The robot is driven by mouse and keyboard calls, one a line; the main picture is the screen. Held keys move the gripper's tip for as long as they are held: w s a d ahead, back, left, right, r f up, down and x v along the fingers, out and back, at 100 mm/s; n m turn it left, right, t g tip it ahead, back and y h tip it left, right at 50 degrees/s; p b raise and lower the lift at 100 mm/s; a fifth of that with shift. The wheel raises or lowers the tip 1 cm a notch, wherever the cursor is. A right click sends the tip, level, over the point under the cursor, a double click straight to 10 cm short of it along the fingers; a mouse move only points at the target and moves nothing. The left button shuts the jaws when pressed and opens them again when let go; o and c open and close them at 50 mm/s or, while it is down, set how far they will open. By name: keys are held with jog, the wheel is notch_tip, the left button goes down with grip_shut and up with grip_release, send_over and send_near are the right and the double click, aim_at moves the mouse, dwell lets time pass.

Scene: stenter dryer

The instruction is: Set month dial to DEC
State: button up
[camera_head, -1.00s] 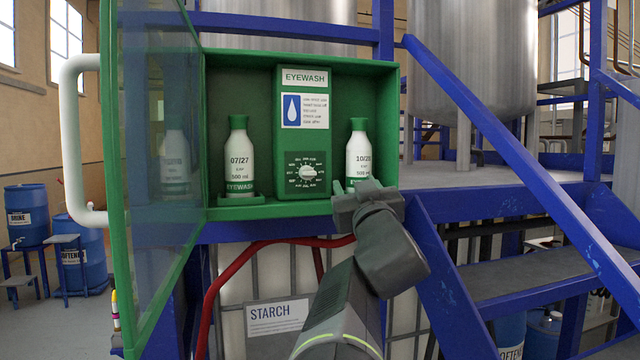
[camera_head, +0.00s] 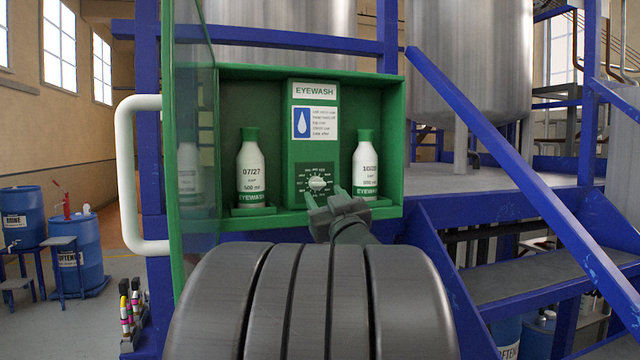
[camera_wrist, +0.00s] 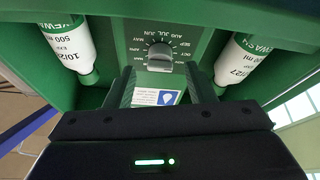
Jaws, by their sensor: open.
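The month dial (camera_head: 318,183) is a pale round knob with month marks around it, low on the green eyewash panel (camera_head: 315,155) inside the open cabinet. It also shows in the wrist view (camera_wrist: 160,52), where the marks look turned over and include JUL, AUG, SEP and OCT. I cannot tell surely which month the knob points to. My gripper (camera_head: 326,199) is just in front of and below the dial in the head view. In the wrist view its two fingers (camera_wrist: 163,88) are apart and empty, with the dial beyond them, apparently not touched.
A white bottle (camera_head: 251,172) marked 07/27 stands left of the panel and another bottle (camera_head: 366,168) stands close on its right. The cabinet's front lip (camera_head: 270,222) lies near my gripper. The glass door (camera_head: 196,150) is swung open at left. Blue stairs (camera_head: 520,240) stand at right.

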aim_at(317, 186)
jog(key=shift+p+x, duration=0.4)
jog(key=shift+x, duration=1.25)
jog(key=c, duration=0.9)
jog(key=shift+a+m+b, duration=0.1)
jog(key=shift+m+b, duration=0.2)
jog(key=shift+m, duration=0.1)
